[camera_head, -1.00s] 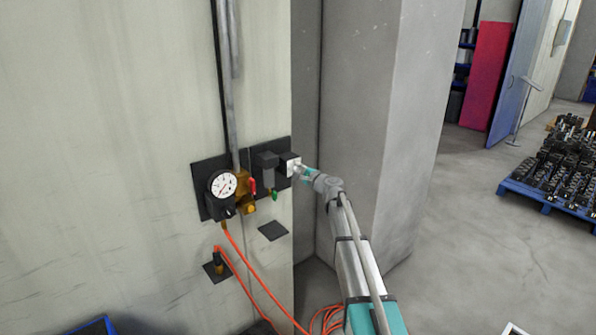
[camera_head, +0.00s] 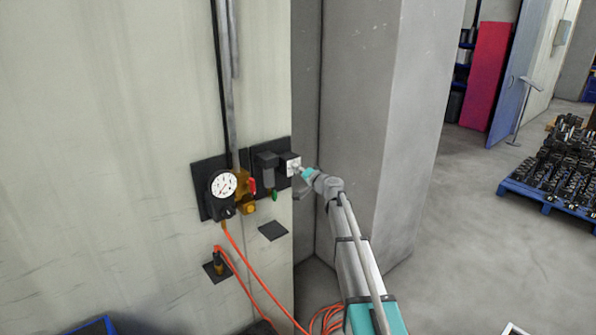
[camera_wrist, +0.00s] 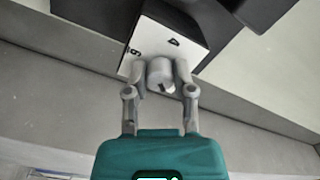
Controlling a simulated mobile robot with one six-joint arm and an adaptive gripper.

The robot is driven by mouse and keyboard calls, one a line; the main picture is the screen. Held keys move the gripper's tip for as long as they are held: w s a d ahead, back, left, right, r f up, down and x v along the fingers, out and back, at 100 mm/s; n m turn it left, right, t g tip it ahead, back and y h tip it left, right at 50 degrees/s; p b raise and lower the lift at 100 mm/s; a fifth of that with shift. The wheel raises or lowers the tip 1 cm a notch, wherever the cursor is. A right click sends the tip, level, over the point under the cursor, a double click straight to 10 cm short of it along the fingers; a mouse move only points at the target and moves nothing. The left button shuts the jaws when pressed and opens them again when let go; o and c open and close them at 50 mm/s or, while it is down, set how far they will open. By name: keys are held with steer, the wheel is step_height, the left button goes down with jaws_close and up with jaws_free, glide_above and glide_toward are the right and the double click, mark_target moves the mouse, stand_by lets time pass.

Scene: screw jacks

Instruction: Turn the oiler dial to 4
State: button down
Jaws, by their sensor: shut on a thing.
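The oiler dial (camera_wrist: 160,74) is a small grey knob on a white square plate (camera_wrist: 176,28) on the front of a dark box. In the wrist view the plate shows a 4 and what looks like a 6; its other marks are hidden or out of sight. My gripper (camera_wrist: 162,80) is shut on the knob, one finger on each side. A small dark mark shows on the knob's end, between the fingers. In the head view the white plate (camera_head: 293,166) is on the dark wall panel, with my gripper (camera_head: 298,170) at its face.
A pressure gauge (camera_head: 222,185), a brass fitting (camera_head: 243,186), a red lever (camera_head: 252,186) and a dark filter unit (camera_head: 267,169) sit left of the dial. An orange hose (camera_head: 255,285) hangs below.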

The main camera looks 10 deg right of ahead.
steer(key=n, duration=0.4)
steer(key=shift+s+f+n, duration=0.1)
steer(key=shift+n, duration=2.2)
steer(key=shift+c, duration=2.3)
jaws_free()
steer(key=v, duration=1.2)
